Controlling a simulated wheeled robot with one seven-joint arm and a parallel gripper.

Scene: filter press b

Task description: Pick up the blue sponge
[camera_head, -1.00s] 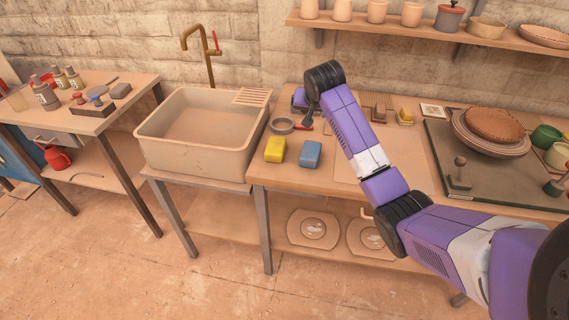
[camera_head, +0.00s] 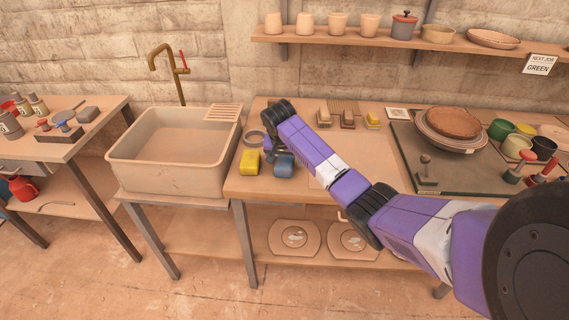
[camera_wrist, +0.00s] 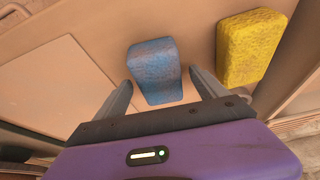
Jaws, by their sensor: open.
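The blue sponge (camera_wrist: 156,70) lies on the wooden worktable and shows between and just beyond my gripper's fingertips in the wrist view. In the head view the blue sponge (camera_head: 284,166) is at the table's front left, partly beside my wrist. My gripper (camera_wrist: 164,86) is open, with one finger on each side of the sponge's near end and nothing held. Whether a finger touches the sponge I cannot tell. In the head view my fingers are mostly hidden behind the wrist.
A yellow sponge (camera_wrist: 248,46) lies close to the right of the blue one in the wrist view. A stone sink (camera_head: 172,150) stands left of the table. A pale board (camera_wrist: 58,84) lies beside the blue sponge. A shelf with pots (camera_head: 337,24) hangs above.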

